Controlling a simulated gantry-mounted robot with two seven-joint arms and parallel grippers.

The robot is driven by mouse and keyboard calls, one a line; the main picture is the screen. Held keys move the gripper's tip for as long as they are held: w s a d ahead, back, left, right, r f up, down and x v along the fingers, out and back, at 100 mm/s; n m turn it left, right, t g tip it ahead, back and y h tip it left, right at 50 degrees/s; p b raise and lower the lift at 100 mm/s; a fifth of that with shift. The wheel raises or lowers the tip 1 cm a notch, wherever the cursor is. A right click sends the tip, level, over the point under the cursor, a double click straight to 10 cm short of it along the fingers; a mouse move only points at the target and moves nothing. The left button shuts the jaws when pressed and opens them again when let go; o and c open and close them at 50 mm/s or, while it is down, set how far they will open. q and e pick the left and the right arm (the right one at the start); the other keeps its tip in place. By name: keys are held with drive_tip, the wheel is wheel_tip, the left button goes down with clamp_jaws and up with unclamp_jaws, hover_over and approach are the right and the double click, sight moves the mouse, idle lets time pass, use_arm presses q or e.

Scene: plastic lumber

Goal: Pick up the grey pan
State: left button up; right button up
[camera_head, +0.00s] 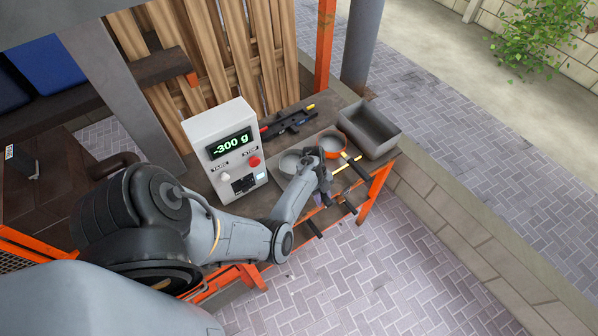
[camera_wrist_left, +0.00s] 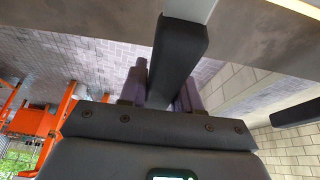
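My left gripper (camera_head: 324,184) is at the pan's front right. In the left wrist view, the pan's dark handle (camera_wrist_left: 180,45) runs between the two fingers of the left gripper (camera_wrist_left: 162,88). The fingers sit close against both sides of the handle and appear shut on it. Whether the pan is clear of the surface under it is hard to tell. My right gripper is in neither view.
An orange pan (camera_head: 333,143) stands right of the grey pan. A grey open bin (camera_head: 369,130) is at the bench's right end. Black tools (camera_head: 288,122) lie behind. The scale's display reads -300 g. Free paved floor (camera_head: 370,270) lies in front.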

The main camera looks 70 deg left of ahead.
use_arm(q)
clamp_jaws()
drive_tip(key=shift+r, duration=0.15)
